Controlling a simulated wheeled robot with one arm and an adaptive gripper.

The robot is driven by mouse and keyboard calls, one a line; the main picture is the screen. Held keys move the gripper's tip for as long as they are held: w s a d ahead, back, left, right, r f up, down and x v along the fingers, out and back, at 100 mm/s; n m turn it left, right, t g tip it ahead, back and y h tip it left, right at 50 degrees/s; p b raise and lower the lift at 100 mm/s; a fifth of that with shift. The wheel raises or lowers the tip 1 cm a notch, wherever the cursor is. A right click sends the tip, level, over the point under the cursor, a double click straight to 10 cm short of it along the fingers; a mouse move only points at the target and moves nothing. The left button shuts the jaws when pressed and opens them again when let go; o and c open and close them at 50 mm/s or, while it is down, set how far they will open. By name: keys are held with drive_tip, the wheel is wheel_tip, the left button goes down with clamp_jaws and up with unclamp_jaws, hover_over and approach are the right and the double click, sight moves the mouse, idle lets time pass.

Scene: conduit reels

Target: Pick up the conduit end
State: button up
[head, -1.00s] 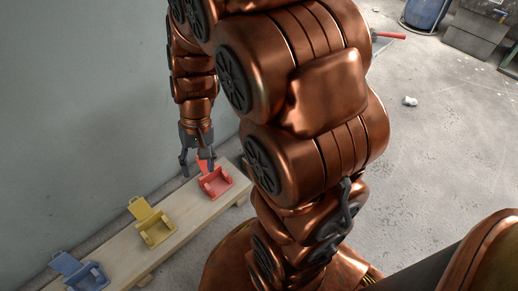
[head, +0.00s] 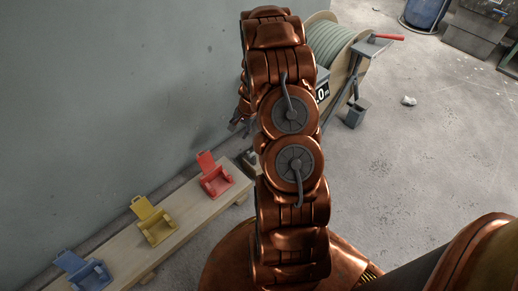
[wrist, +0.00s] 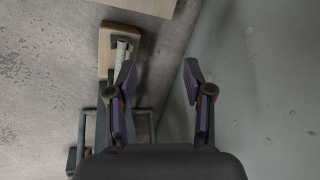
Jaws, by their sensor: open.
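The conduit end (wrist: 122,52) shows in the wrist view as a short pale tube lying along a wooden block, left of the gap between my fingers. My gripper (wrist: 158,80) is open and empty, with bare floor and wall seen between its fingers. Its left finger is close to the tube in the picture; I cannot tell the height between them. In the head view my arm hides the conduit end and most of my gripper. The pale green conduit coil (head: 330,42) is on a wooden reel behind my arm.
A low wooden bench (head: 190,222) along the wall carries open red (head: 216,180), yellow (head: 156,225) and blue (head: 88,275) boxes. Floor at right is mostly clear.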

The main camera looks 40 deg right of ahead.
drive_tip(key=s+d+f+m+h, duration=0.2)
drive_tip(key=s+d+f+m, duration=0.2)
drive_tip(key=d+f, duration=0.6)
drive_tip(key=shift+b+x, duration=1.1)
drive_tip(key=shift+x, duration=2.85)
drive_tip(key=shift+s+d, duration=0.1)
drive_tip(key=shift+s, duration=0.1)
drive_tip(key=shift+c, duration=0.2)
clamp_jaws()
